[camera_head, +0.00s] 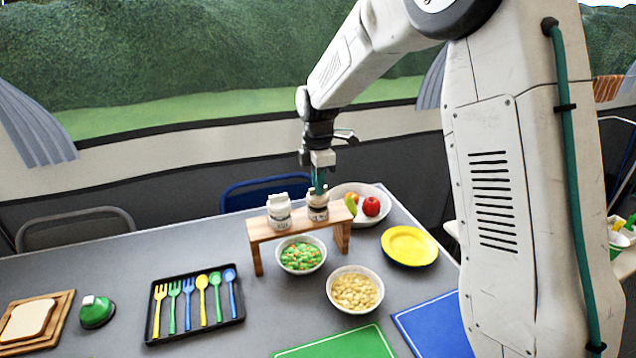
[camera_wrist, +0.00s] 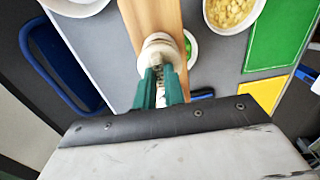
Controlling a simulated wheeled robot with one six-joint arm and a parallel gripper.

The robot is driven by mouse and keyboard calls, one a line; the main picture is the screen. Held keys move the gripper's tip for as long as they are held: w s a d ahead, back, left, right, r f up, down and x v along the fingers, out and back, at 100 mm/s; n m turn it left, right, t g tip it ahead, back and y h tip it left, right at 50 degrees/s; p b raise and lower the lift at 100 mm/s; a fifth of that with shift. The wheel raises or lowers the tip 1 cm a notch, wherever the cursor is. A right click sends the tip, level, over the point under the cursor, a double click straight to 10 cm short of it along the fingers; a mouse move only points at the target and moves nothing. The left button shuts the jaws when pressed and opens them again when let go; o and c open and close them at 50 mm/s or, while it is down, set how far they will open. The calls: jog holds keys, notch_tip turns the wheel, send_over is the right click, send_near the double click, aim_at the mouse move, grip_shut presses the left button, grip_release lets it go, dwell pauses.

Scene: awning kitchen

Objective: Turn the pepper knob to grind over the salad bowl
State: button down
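A wooden stand (camera_head: 262,232) on the table holds two white grinders. The pepper grinder (camera_head: 318,210) is the right one and stands upright; the other grinder (camera_head: 279,213) is left of it. My gripper (camera_head: 319,187) points down onto the top of the pepper grinder. In the wrist view the teal fingers (camera_wrist: 160,82) lie on either side of the grinder's top (camera_wrist: 160,42); whether they press on it I cannot tell. The salad bowl (camera_head: 300,271), white with green and orange bits, stands below the front of the stand; the wrist view shows only its edge (camera_wrist: 192,46).
A bowl of pale yellow pieces (camera_head: 355,292) is front right of the stand. A fruit bowl (camera_head: 374,217) and a yellow plate (camera_head: 409,246) stand right. A cutlery tray (camera_head: 196,334), green bottle-like object (camera_head: 96,313) and bread board (camera_head: 58,326) lie left. Mats (camera_head: 345,345) are in front.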

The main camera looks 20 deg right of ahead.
dwell(0.4)
jog(key=m, duration=0.7)
jog(key=shift+m, duration=0.3)
jog(key=m, duration=0.3)
jog(key=shift+m, duration=2.1)
jog(key=c, duration=1.5)
grip_release()
jog(key=shift+r, duration=0.1)
